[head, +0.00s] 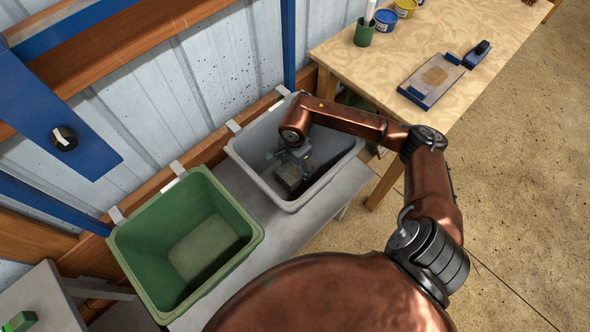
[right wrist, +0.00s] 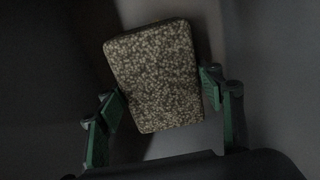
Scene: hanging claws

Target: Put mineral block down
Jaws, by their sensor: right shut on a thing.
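The mineral block (head: 290,177) is a speckled grey-brown block low inside the grey bin (head: 243,152). It also shows in the right wrist view (right wrist: 156,75), slightly tilted in the picture, between the two green fingers. My right gripper (head: 294,156) reaches down into the grey bin and is shut on the block. In the right wrist view the fingers (right wrist: 164,108) are at the block's two sides. I cannot tell whether the block touches the bin floor. My left gripper is not in view.
An empty-looking green bin (head: 128,243) stands left of the grey bin on a grey bench (head: 277,232). A corrugated wall is behind them. A wooden table (head: 442,27) at the back right holds a clipboard-like tray (head: 432,78), tins (head: 386,19) and a green cup (head: 364,36).

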